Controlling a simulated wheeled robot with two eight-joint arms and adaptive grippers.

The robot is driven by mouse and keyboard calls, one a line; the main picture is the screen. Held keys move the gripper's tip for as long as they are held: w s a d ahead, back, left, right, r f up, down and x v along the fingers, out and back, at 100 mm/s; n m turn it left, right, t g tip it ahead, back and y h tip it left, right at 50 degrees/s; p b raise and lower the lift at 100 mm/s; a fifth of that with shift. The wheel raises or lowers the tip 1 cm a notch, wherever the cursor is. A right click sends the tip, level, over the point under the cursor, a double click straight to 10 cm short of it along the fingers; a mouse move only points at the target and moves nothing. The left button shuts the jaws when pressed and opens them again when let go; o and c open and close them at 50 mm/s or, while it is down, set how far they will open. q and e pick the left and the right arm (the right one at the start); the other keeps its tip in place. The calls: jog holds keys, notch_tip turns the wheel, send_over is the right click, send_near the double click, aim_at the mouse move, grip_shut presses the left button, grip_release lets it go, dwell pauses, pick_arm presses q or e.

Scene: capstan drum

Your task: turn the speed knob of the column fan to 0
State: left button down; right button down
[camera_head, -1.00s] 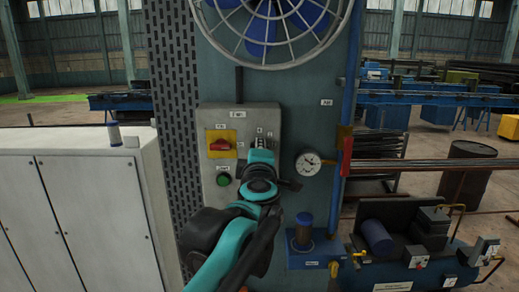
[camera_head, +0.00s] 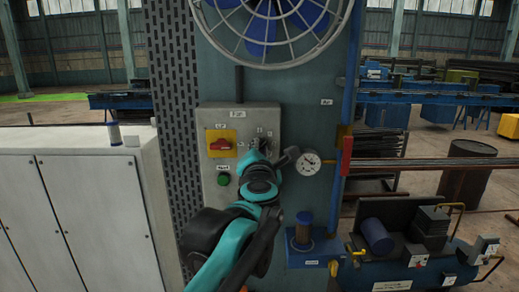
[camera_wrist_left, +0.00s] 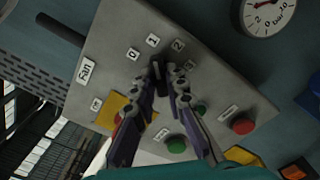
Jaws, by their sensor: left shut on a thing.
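The grey control box (camera_head: 210,112) of the fan is mounted on the column under the caged blue fan (camera_head: 270,25). My left gripper (camera_head: 260,150) is at the upper right of this box and hides most of the speed knob in the head view. In the left wrist view, the fingers of my left gripper (camera_wrist_left: 167,72) are closed around the small dark knob (camera_wrist_left: 157,70), in front of the box face (camera_wrist_left: 110,40). Labels 0, 1 and 2 arc around it. The knob seems to point near 1, but the fingers partly cover it. My right gripper is not in view.
A red switch on a yellow plate (camera_head: 220,143) and a green button (camera_head: 224,180) sit left of the gripper. A pressure gauge (camera_head: 309,162) is close on the right. A red button (camera_wrist_left: 243,126) shows in the wrist view.

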pick_arm(q)
jog(key=shift+f+n, duration=0.1)
jog(key=shift+n, duration=4.2)
jog(key=c, duration=1.5)
grip_release()
jog(key=shift+c, duration=0.2)
jog(key=shift+s, duration=0.1)
jog(key=s, duration=1.2)
